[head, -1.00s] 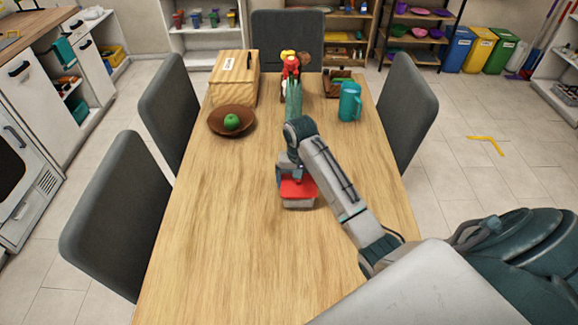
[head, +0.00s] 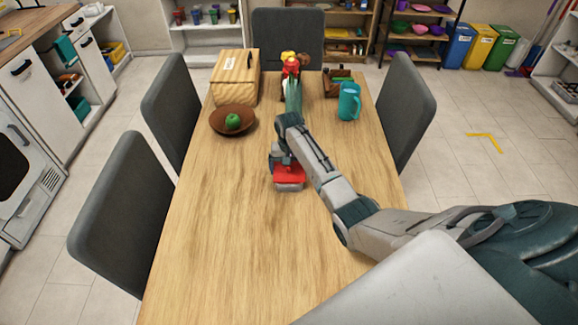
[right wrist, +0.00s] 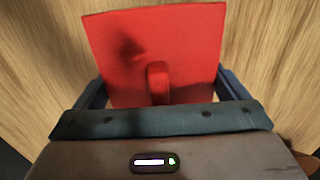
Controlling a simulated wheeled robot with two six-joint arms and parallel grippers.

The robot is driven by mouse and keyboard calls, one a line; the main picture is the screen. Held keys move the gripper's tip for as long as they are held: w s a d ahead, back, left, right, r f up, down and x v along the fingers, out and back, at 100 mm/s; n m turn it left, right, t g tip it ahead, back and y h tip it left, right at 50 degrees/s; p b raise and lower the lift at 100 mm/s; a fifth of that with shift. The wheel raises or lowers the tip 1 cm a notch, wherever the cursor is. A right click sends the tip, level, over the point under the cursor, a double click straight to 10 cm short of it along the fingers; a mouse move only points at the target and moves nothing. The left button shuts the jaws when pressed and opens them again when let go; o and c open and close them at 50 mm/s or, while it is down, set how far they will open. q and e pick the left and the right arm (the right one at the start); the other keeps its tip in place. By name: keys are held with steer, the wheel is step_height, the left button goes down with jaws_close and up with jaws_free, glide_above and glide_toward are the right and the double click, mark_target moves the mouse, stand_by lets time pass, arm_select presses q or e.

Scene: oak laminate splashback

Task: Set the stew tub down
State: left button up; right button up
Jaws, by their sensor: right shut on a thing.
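The stew tub (head: 289,184) has a red lid and a pale, see-through body. It is at the middle of the wooden table (head: 230,250) in the head view. My right gripper (head: 287,168) is shut on it from above. In the right wrist view the red lid of the tub (right wrist: 155,45) fills the upper middle, with a raised red handle between the fingers of my right gripper (right wrist: 160,90). The tub is at or just above the table top; I cannot tell whether it touches. My left gripper is not in view.
Grey chairs (head: 120,215) line the table. The near and left table top is clear.

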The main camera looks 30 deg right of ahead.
steer(key=o, duration=0.9)
steer(key=shift+f, duration=0.1)
